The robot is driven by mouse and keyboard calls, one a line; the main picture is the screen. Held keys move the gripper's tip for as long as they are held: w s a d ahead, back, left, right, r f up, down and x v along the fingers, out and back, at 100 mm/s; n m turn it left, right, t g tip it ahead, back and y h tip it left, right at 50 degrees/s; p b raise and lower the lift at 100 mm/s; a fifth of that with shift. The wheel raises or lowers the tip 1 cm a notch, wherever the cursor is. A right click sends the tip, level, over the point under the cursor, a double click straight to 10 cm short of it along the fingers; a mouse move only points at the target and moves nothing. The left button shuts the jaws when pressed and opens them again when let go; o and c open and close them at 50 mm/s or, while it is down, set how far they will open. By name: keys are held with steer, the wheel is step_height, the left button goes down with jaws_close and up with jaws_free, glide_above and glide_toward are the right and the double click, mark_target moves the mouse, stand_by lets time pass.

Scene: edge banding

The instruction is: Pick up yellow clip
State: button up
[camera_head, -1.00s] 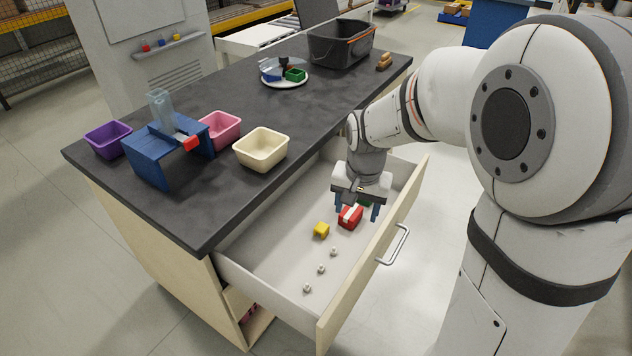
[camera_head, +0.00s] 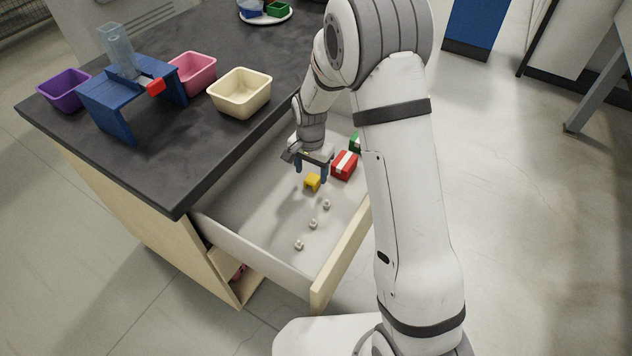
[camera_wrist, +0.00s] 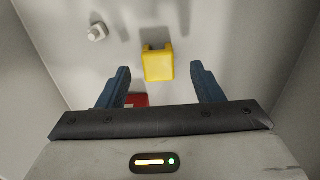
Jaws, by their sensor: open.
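The yellow clip (camera_head: 312,183) lies on the floor of the open drawer (camera_head: 250,215), beside a red block with a white stripe (camera_head: 344,166). My gripper (camera_head: 311,176) hangs above it with its blue fingers pointing down. In the wrist view the yellow clip (camera_wrist: 158,62) shows ahead of and between the two open fingers of my gripper (camera_wrist: 160,72), with nothing held. Whether the fingertips are level with the clip is hard to tell.
Several small white knobs (camera_head: 313,224) lie in the drawer. A green block (camera_head: 355,142) is partly hidden behind my arm. The drawer walls stand close around. On the dark worktop are a cream bin (camera_head: 240,93), a pink bin (camera_head: 193,72), a purple bin (camera_head: 64,91) and a blue stand (camera_head: 125,100).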

mark_target(312, 178)
step_height(312, 178, down, 4)
steer(key=shift+d+r, duration=0.1)
steer(key=shift+d, duration=0.05)
steer(key=shift+c, duration=0.2)
steer(key=c, duration=1)
